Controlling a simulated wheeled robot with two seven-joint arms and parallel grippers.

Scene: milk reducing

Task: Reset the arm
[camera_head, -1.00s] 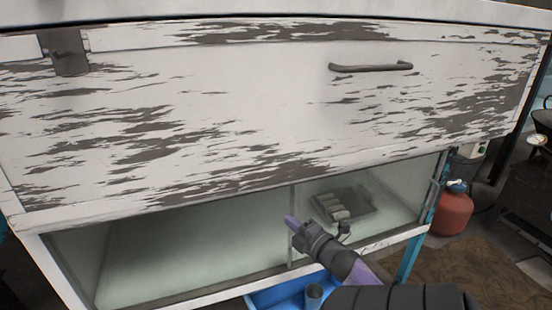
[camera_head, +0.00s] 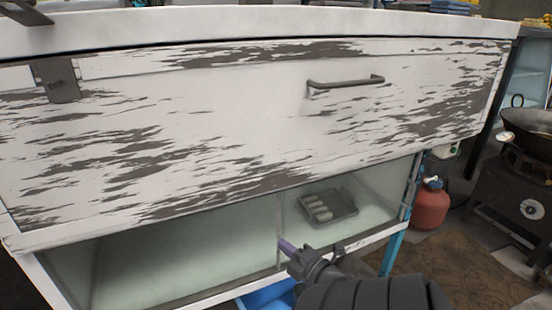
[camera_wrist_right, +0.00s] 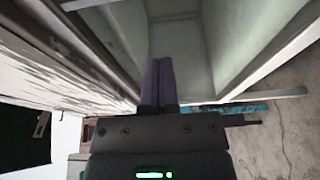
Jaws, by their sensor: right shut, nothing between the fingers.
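My right gripper (camera_head: 286,246) shows at the bottom centre of the head view, in front of the lower glass part of a worn white cabinet (camera_head: 240,120). Its purple fingers are together with nothing between them. In the right wrist view the closed fingers (camera_wrist_right: 159,82) point toward the pale inside of a compartment. I cannot tell whether they touch the cabinet. My right arm's dark ribbed links come in from the bottom. My left gripper is not in view.
A tray with several pale rolls (camera_head: 328,207) lies behind the glass. A blue bin (camera_head: 266,297) is below the cabinet. A red gas bottle (camera_head: 431,205) and a dark stove (camera_head: 515,200) with a wok stand at the right. Patterned floor between them is clear.

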